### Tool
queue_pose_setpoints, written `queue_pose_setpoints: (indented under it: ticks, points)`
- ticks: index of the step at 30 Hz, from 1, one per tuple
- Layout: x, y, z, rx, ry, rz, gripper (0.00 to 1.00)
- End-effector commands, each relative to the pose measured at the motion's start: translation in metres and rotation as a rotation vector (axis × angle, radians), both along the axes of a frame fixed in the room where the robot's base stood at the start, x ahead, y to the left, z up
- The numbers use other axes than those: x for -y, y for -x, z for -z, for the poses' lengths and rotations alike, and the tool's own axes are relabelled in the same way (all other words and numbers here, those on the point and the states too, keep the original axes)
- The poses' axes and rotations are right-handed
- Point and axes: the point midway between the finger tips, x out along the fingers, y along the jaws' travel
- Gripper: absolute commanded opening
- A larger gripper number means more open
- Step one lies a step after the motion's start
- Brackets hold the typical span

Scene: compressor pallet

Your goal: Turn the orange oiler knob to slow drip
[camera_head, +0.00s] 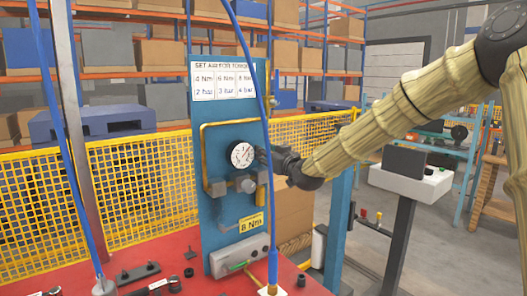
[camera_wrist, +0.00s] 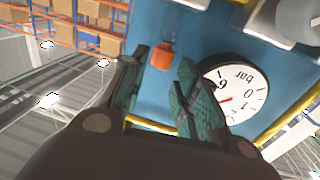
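The orange oiler knob (camera_wrist: 162,55) shows in the wrist view against the blue panel, with a small grey piece at its end. My gripper (camera_wrist: 163,64) is open, with one dark green finger pad on each side of the knob in the picture. A gap shows beside the knob, and I see no clear contact. How deep the knob sits between the fingertips I cannot tell. In the head view my gripper (camera_head: 268,156) is at the panel, just right of the round gauge, and I cannot make out the knob there.
The white pressure gauge (camera_wrist: 233,88) is close beside one finger. The blue panel (camera_head: 225,120) carries yellow pipes and a torque sign (camera_head: 224,78). A blue hose (camera_head: 258,70) hangs in front of it. A red table (camera_head: 190,284) lies below; yellow mesh fencing (camera_head: 120,190) stands behind.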

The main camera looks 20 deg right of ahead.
Motion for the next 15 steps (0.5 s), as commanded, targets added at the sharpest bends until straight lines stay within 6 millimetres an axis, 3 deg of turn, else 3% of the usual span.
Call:
queue_pose_setpoints:
  ticks: [6, 15]
  points:
    - [-0.003, -0.015, 0.002, -0.003, 0.001, 0.001, 0.31]
    - [-0.004, -0.017, 0.002, -0.002, 0.0, 0.0, 0.31]
